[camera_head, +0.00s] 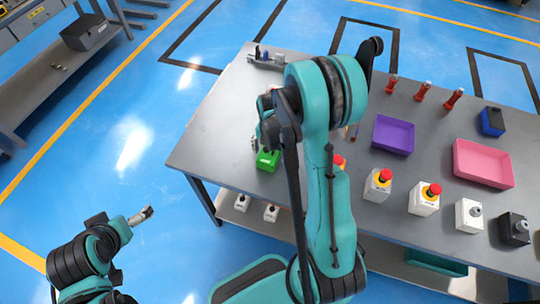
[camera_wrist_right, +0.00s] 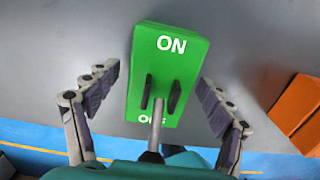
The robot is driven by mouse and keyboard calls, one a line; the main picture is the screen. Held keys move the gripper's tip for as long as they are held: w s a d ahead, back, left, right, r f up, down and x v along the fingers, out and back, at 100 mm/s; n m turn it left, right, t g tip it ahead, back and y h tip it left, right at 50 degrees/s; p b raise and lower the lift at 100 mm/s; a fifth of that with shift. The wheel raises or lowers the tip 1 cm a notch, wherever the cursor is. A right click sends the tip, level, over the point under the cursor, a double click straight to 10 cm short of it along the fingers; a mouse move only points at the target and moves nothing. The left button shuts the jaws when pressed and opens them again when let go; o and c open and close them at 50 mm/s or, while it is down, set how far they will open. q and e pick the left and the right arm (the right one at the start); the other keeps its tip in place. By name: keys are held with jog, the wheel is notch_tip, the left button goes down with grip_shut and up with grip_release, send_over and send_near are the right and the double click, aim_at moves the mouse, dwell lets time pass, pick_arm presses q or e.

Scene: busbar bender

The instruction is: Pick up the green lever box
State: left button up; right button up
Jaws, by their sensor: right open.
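The green lever box (camera_head: 267,161) sits on the grey table near its front left corner. In the right wrist view the green lever box (camera_wrist_right: 170,60) shows "ON" at its far end, with partly hidden lettering at the near end and a grey lever in the middle. My right gripper (camera_wrist_right: 157,75) is open, one finger on each side of the box with a gap on both sides. In the head view my right arm partly hides this gripper (camera_head: 259,142). My left gripper (camera_head: 141,215) is over the blue floor, away from the table; its jaws are too small to judge.
Several red-button boxes, one of them white (camera_head: 378,185), stand to the right. A purple tray (camera_head: 393,134), a pink tray (camera_head: 483,162) and a blue box (camera_head: 492,122) are further right. An orange object (camera_wrist_right: 298,108) lies right of the green box in the wrist view.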

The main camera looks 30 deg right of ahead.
jog(key=c, duration=1.5)
jog(key=shift+r, duration=0.15)
